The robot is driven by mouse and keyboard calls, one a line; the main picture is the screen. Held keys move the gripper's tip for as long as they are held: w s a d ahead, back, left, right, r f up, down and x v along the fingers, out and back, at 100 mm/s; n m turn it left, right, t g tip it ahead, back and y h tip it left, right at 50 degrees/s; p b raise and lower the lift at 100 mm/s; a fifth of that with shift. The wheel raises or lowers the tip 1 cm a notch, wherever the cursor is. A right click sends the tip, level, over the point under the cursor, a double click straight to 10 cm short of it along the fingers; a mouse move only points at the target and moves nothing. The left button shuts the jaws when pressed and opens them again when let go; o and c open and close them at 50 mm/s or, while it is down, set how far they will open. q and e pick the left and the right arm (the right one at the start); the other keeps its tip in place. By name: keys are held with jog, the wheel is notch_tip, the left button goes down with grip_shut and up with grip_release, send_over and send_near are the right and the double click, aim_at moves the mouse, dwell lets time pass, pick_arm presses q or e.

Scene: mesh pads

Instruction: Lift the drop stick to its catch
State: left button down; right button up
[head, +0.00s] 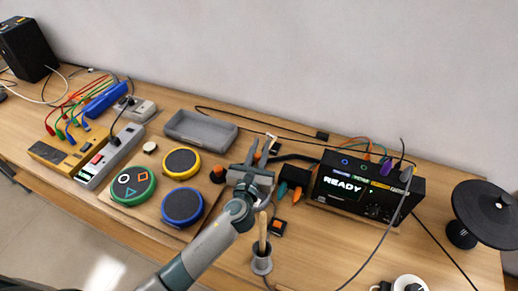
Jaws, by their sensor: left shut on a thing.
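My left gripper (258,155) reaches over the middle of the table, to the right of the pads, with its jaws pointing away from me. It is shut on a thin pale piece (269,140), which I take to be the drop stick. The fingers and wrist hide most of it. I cannot make out its catch. My right gripper is not in view.
Round pads in green (133,187), yellow (181,163) and blue (182,207) lie on a board at left. A grey tray (201,131) is behind them. A black box reading READY (345,187) stands at right. A black disc (490,212) is farther right. Cables cross the table.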

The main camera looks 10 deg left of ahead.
pick_arm(q)
jog(key=shift+w+d+r+p, duration=0.1)
jog(key=shift+w+r+p, duration=0.3)
jog(key=shift+r, duration=0.2)
jog(key=shift+w+d+r+p, duration=0.1)
jog(key=shift+w+r+p, duration=0.3)
jog(key=shift+r, duration=0.2)
jog(key=shift+s+f, duration=0.1)
jog(key=shift+f, duration=0.1)
jog(key=c, duration=1.6)
grip_release()
jog(key=shift+s+r+p, duration=0.35)
jog(key=shift+s+p, duration=0.2)
jog(key=shift+p, duration=0.05)
jog(key=shift+s+r+p, duration=0.3)
jog(key=shift+s+p, duration=0.1)
jog(key=shift+s, duration=0.2)
jog(key=shift+s+r+p, duration=0.3)
jog(key=shift+s+p, duration=0.05)
jog(key=shift+s, duration=0.25)
jog(key=shift+s+r+p, duration=0.3)
jog(key=shift+s+p, duration=0.1)
jog(key=shift+s, duration=0.2)
jog(key=shift+s+r+p, duration=0.35)
jog(key=shift+s+p, duration=0.05)
jog(key=shift+s, duration=0.3)
jog(key=shift+s+r+p, duration=0.3)
jog(key=shift+s+p, duration=0.1)
jog(key=shift+s, duration=0.3)
